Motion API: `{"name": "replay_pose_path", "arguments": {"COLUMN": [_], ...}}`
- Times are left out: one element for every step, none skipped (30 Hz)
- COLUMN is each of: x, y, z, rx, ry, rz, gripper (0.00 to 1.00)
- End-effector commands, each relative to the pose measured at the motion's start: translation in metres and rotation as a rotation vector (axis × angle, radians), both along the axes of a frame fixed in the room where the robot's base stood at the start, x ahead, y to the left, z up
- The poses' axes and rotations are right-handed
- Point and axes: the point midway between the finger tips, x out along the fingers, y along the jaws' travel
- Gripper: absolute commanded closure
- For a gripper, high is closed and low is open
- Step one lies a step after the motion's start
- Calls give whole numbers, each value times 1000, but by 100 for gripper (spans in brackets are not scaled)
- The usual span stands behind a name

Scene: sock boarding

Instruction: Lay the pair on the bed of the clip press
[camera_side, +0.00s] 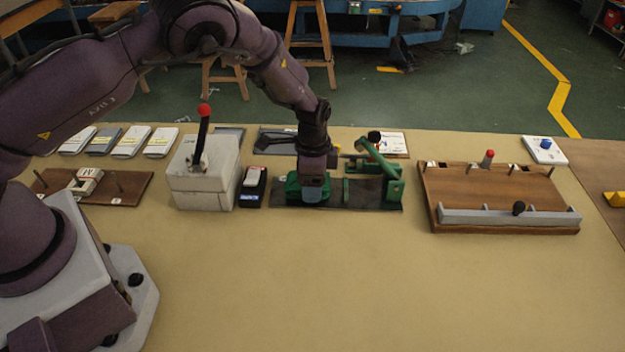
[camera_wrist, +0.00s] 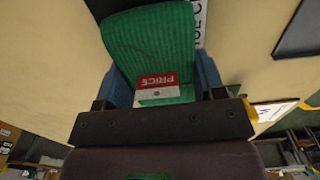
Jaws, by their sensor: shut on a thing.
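The green ribbed sock pair (camera_wrist: 150,42) fills the middle of the wrist view, with a red and white PRICE label (camera_wrist: 157,80) on it. My gripper (camera_wrist: 158,72) is shut on the pair, one blue finger at each side. In the side view my gripper (camera_side: 313,190) points down, and green cloth shows beside its fingertip. It is at the left end of the clip press's dark base (camera_side: 345,194). The green press frame and lever (camera_side: 392,186) stand to its right. I cannot tell whether the pair touches anything below; the gripper hides part of it.
A white box with a red-knobbed lever (camera_side: 203,180) and a small black device (camera_side: 252,188) stand close on the left. A wooden board with a grey rail (camera_side: 490,195) lies right. Several packets (camera_side: 130,142) lie at back left. The front table is clear.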

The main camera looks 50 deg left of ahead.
Motion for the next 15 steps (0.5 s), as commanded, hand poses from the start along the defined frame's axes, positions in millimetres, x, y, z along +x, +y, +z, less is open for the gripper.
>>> {"name": "replay_pose_path", "arguments": {"x": [0, 0, 0, 0, 0, 0, 0, 0, 0, 0, 0, 0, 0, 0, 0], "y": [0, 0, 0, 0, 0, 0, 0, 0, 0, 0, 0, 0, 0, 0, 0], "z": [0, 0, 0, 0, 0, 0, 0, -1, -2, -3, -4, -3, -3, -3, -3], "rx": [0, -1, -1, 0, 0, -1, -1, -1, 0, 0, 0, 0, 0, 0, 0], "ry": [-1, -2, -2, -1, -1, -1, -1, -1, 0, 0, 0, 0, 0, 0, 0], "rz": [0, 0, 0, 0, 0, 0, 0, 0, 0, 0, -1, -1, -1, -1, -1], "gripper": [64, 64, 64, 64, 64, 64, 64, 64, 64, 64, 35, 25, 18, 12, 11]}}
